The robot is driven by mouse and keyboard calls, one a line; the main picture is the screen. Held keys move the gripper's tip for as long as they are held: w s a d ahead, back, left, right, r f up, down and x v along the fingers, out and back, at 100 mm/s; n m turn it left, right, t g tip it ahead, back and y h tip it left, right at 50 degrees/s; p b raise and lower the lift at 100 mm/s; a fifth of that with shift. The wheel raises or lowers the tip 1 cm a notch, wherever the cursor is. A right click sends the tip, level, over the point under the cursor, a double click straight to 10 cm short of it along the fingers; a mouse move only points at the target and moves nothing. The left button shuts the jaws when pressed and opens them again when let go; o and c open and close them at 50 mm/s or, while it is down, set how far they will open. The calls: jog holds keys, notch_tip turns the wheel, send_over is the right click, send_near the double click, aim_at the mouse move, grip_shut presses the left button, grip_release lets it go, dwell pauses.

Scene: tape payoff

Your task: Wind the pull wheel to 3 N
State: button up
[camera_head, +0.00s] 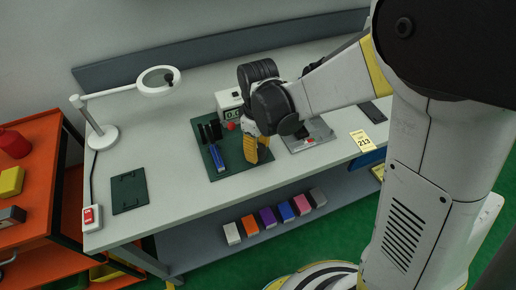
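A small white box with a digital display (232,113) stands on a dark green mat (203,171) on the workbench; its digits are too small to read. A small red round part (231,126) shows at its lower front, beside my gripper. My gripper (257,155) points down over the right part of the mat with its yellow-orange fingers, just in front of the box. I cannot tell whether the fingers touch anything or how far apart they are. I cannot make out the pull wheel for certain; my gripper and wrist may cover it.
A blue tool and black parts (216,150) lie on the mat's left. A grey plate (310,137) lies right of my gripper. A magnifier lamp (105,137), a dark pad (129,191) and a red switch (91,215) are at left. Several coloured boxes (268,218) line the lower shelf.

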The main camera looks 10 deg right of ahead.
aim_at(258, 149)
jog(key=m, duration=0.4)
jog(key=shift+m, duration=2.5)
jog(key=o, duration=1.2)
notch_tip(258, 149, up, 12)
